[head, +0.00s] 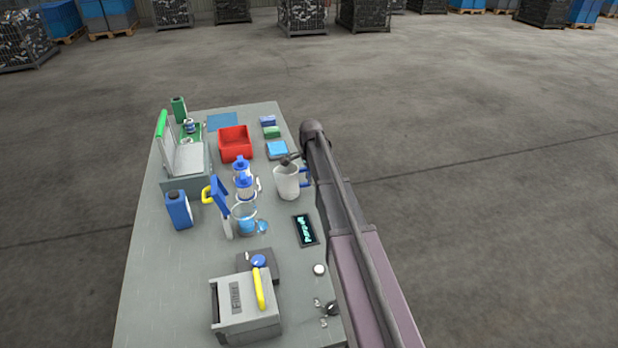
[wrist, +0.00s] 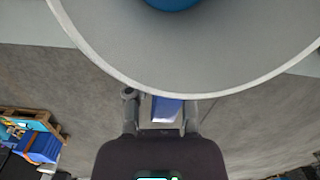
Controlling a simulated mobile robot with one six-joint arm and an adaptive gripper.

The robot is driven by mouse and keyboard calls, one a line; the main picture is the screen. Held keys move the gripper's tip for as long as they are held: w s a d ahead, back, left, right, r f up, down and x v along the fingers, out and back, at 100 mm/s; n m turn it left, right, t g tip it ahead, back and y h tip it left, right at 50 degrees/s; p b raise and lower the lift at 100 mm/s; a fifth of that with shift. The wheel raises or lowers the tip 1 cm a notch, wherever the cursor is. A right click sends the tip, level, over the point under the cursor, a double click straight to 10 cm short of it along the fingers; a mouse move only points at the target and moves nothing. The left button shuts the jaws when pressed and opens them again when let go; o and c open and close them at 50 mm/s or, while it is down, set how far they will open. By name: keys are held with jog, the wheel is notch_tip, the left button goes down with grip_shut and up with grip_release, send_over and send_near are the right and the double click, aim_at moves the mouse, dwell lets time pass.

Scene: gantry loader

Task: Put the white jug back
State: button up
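The white jug (head: 287,184) is near the right edge of the grey table, upright, with its blue handle (head: 306,177) toward the right. I cannot tell whether it touches the table. In the wrist view the jug's wide white rim (wrist: 150,85) fills the top, with something blue deep inside. My gripper (wrist: 161,105) is at the rim, one finger on each side of the blue handle (wrist: 167,108). The fingers stand apart, with a gap showing on the left; contact is hard to see. In the head view my arm partly hides the gripper.
A red bin (head: 235,143) stands behind the jug. Blue-and-white vessels (head: 244,186) are to its left, and a dark display (head: 305,230) lies in front. A grey box with a yellow handle (head: 245,308) is nearer. Open floor lies to the right.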

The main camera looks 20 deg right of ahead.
jog(key=shift+o, duration=0.3)
jog(key=shift+r, duration=0.2)
notch_tip(320, 180, up, 12)
jog(key=p, duration=1.2)
jog(key=shift+d+f, duration=0.1)
jog(key=shift+s, duration=0.1)
dwell(0.6)
jog(key=s+a+n, duration=0.4)
jog(key=s+n, duration=0.4)
jog(key=s, duration=0.6)
jog(key=s+a+n, duration=0.4)
jog(key=s+n, duration=0.3)
jog(key=s, duration=0.8)
jog(key=shift+n, duration=0.4)
